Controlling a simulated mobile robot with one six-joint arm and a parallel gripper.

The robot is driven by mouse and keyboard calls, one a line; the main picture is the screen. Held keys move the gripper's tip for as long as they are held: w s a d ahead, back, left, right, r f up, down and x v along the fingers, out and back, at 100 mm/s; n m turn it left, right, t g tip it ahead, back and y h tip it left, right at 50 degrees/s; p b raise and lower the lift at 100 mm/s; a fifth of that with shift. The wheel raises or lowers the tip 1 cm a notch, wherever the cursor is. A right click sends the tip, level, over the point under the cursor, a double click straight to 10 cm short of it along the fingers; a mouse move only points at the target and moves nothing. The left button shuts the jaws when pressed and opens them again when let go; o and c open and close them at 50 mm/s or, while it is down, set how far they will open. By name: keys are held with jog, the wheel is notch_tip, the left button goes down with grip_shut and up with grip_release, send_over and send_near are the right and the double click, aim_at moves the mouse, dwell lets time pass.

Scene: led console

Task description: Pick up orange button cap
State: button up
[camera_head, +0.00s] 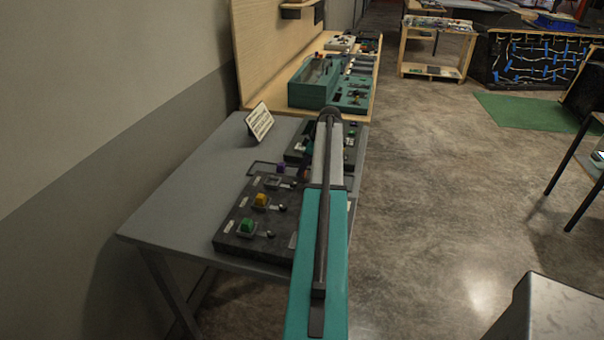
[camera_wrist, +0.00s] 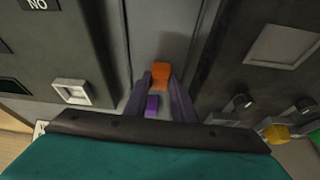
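An orange button cap (camera_wrist: 160,72) shows in the wrist view, over the grey strip between two dark panels. My gripper (camera_wrist: 161,82) has its two dark purple fingers apart, one on each side of the orange cap. Their tips are very near its sides; I cannot tell whether they touch or grip it. A small purple cap (camera_wrist: 152,106) shows between the fingers, nearer the wrist.
On the grey table (camera_head: 175,217), a dark console (camera_head: 240,243) carries a green cap (camera_head: 247,226) and a yellow cap (camera_head: 261,200). A purple cap (camera_head: 281,168) is behind them. A sign (camera_head: 259,121) stands at the back. A wooden bench with a teal box (camera_head: 308,94) lies beyond. Open floor is at right.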

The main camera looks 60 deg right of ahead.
jog(key=shift+c, duration=1.2)
jog(key=shift+r, duration=0.2)
jog(key=shift+r+b, duration=0.7)
jog(key=shift+r, duration=0.15)
jog(key=shift+s+d+r+b, duration=0.35)
jog(key=shift+d+r+b, duration=0.1)
jog(key=shift+r+b, duration=0.2)
jog(key=s+d+r+b, duration=0.1)
jog(key=s+d+b, duration=0.3)
jog(key=s+d, duration=0.6)
jog(key=shift+s+d+r, duration=0.15)
jog(key=shift+d+r, duration=0.2)
jog(key=shift+d, duration=0.05)
